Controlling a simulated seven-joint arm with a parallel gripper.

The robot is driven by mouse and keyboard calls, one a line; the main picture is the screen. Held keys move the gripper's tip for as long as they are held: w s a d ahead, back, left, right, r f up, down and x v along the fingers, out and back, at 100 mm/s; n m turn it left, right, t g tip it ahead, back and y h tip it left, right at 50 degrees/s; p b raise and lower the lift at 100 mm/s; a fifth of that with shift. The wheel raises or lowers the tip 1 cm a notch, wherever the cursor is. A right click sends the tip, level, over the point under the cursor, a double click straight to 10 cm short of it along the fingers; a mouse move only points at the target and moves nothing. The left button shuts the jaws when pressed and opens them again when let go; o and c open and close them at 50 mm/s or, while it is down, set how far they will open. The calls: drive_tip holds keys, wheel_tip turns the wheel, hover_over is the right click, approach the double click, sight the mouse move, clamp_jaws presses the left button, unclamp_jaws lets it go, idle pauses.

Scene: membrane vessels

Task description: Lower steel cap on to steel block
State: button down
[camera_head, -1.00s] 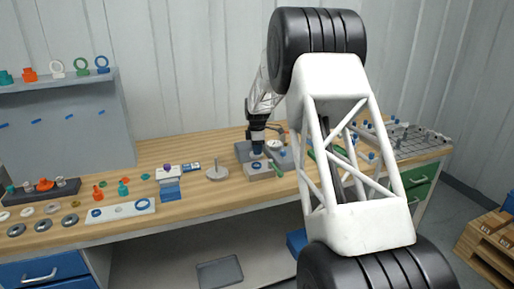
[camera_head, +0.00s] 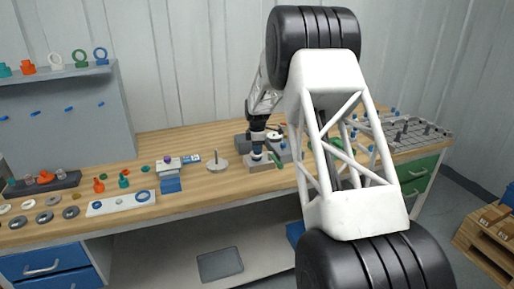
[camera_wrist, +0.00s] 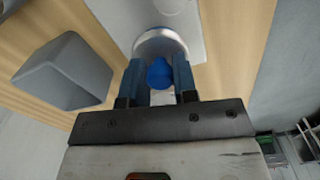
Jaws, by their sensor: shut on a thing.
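The steel cap (camera_wrist: 160,43) is a round silvery disc with a blue knob (camera_wrist: 160,73). My gripper (camera_wrist: 160,80) is shut on the knob, one blue-grey finger on each side. The pale grey steel block (camera_wrist: 165,12) lies just beyond and below the cap in the wrist view. In the head view my gripper (camera_head: 257,156) is pointing down, right over the block (camera_head: 262,166). The cap is too small there to show clearly. I cannot tell whether cap and block touch.
A dark grey box (camera_wrist: 65,75) stands on the bench beside my gripper. A disc with an upright pin (camera_head: 217,164) stands left of the block. A pale plate with rings (camera_head: 120,204) lies further left. A grid rack (camera_head: 415,135) is at the right end.

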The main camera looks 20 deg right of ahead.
drive_tip(key=c, duration=0.8)
unclamp_jaws()
drive_tip(key=shift+r, duration=3.9)
